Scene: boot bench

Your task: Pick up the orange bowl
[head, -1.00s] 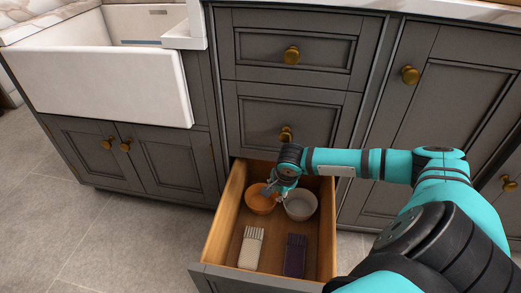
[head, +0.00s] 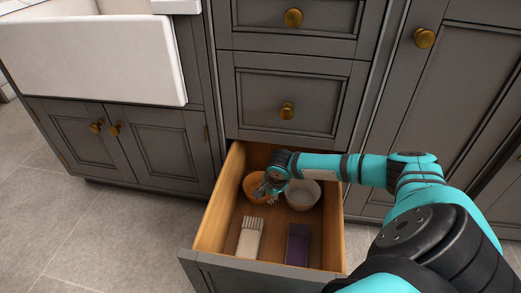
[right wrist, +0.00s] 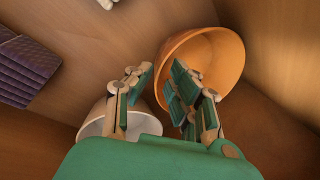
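The orange bowl (head: 252,189) sits at the back left inside the open wooden drawer. It also shows in the right wrist view (right wrist: 218,52), with its open inside facing the camera. My right gripper (head: 264,190) is at the bowl's right side. In the right wrist view, my right gripper's fingers (right wrist: 161,84) are apart, one outside the bowl's wall and one over its inside. The near wall lies between them, and a gap shows beside the outer finger. The lower part of the bowl is hidden behind the fingers. My left gripper is not in view.
A whitish bowl (head: 303,196) stands just right of the orange one, close to my right gripper. A white bristled item (head: 249,240) and a dark purple item (head: 298,245) lie at the drawer's front. The drawer's (head: 215,215) wooden walls rise around them.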

